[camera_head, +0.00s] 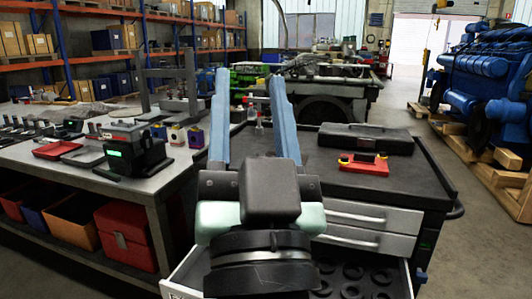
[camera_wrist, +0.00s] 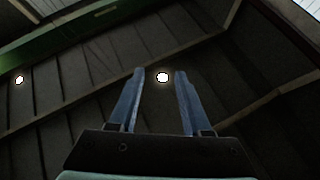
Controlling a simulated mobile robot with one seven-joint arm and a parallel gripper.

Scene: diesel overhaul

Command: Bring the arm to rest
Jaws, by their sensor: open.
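My gripper (camera_head: 249,112) is raised in front of the robot, with its two long blue-grey fingers spread apart and nothing between them. The fingers point up and away in the head view. In the wrist view my gripper (camera_wrist: 160,100) shows the same two fingers apart, against a dark ceiling with bright lamps. No object is held. The black wrist housing hides part of the tool cart below it.
A tool cart (camera_head: 390,205) stands close in front, its lower drawer (camera_head: 397,280) open. On its top lie a black case (camera_head: 366,138) and a red-and-black tool (camera_head: 363,164). A workbench (camera_head: 150,180) with instruments stands left. A blue engine (camera_head: 485,85) on pallets stands right.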

